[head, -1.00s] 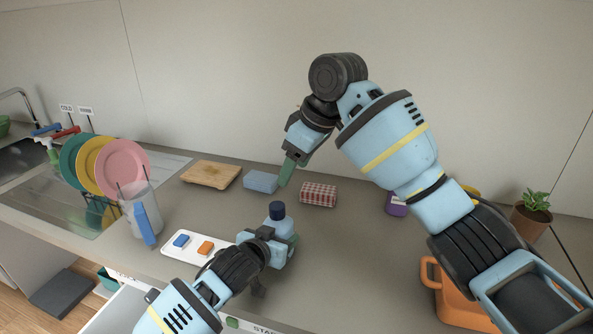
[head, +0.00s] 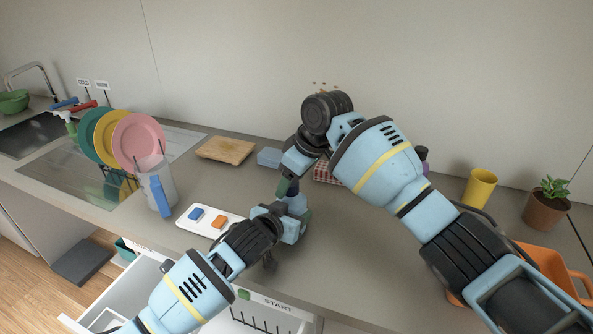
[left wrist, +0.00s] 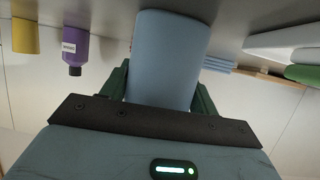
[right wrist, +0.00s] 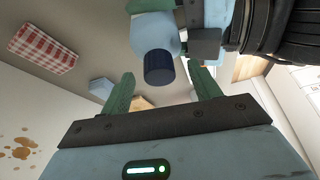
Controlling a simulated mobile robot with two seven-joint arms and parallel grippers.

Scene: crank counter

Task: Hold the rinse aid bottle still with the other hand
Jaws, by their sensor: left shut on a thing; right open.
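The rinse aid bottle, light blue with a dark blue cap, stands on the counter and is partly hidden by my grippers in the head view (head: 297,204). Its body (left wrist: 170,55) fills the space between my left fingers in the left wrist view. My left gripper (head: 286,224) is shut on the bottle's body from the front. My right gripper (right wrist: 162,86) is open, its green fingers on either side of the line to the cap (right wrist: 159,67). The right fingers are close above the cap; I cannot tell if they touch it.
A white tray (head: 238,231) with a blue and an orange block lies left of the bottle. An orange container (head: 560,268) and yellow cup (head: 480,187) are right. A drawer stands open below.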

